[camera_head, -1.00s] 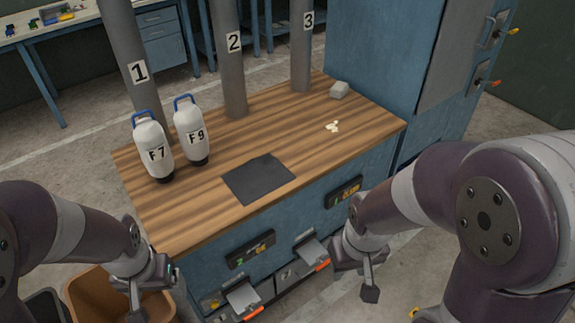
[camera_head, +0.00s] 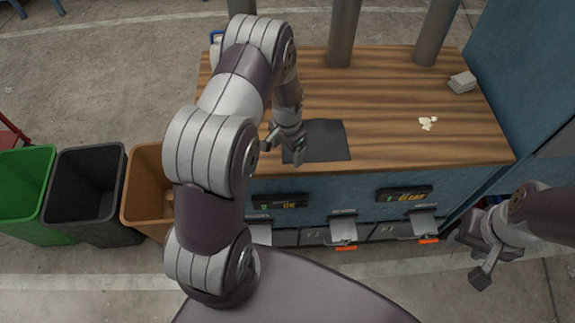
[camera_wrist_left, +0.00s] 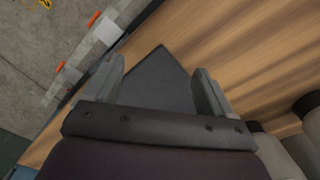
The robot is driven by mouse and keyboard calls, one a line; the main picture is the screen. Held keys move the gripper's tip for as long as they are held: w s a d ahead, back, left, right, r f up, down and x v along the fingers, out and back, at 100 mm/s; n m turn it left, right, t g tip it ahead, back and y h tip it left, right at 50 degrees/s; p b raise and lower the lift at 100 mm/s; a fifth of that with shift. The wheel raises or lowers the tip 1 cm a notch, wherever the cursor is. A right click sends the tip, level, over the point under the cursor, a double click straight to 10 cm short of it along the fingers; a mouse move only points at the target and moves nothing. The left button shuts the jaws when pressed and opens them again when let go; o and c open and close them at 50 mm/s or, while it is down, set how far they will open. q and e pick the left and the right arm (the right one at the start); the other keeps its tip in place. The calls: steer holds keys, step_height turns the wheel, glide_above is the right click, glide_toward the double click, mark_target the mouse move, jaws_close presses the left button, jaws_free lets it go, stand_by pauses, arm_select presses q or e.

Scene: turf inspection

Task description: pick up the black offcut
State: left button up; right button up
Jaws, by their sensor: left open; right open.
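The black offcut (camera_head: 325,141) is a flat dark sheet lying on the wooden bench top near its front edge. My left gripper (camera_head: 284,157) is over the left edge of the offcut, open, with nothing held. In the left wrist view the offcut (camera_wrist_left: 158,82) lies between and beyond the two fingers of my left gripper (camera_wrist_left: 160,85). I cannot tell how high the fingers are above it. My right gripper (camera_head: 473,262) is open and empty, off the bench at the lower right.
The wooden bench top (camera_head: 400,90) carries pale crumbs (camera_head: 427,123) and a grey block (camera_head: 462,82) on the right. Grey pillars (camera_head: 343,35) stand along its back. Green (camera_head: 25,180), black (camera_head: 88,185) and brown bins (camera_head: 148,190) stand on the left. White bottles are mostly hidden behind my left arm.

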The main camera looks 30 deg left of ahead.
arm_select(q)
steer(key=f, duration=0.1)
steer(key=f+b, duration=0.1)
steer(key=shift+w+d+f, duration=0.15)
steer(key=shift+d+f, duration=0.1)
steer(key=shift+f, duration=0.05)
steer(key=shift+s+a, duration=0.15)
steer(key=shift+s, duration=0.1)
steer(key=shift+w, duration=0.1)
steer(key=c, duration=0.7)
jaws_close()
step_height(320, 180, up, 12)
steer(key=p, duration=1)
arm_select(e)
step_height(320, 180, up, 8)
steer(key=shift+d, duration=0.15)
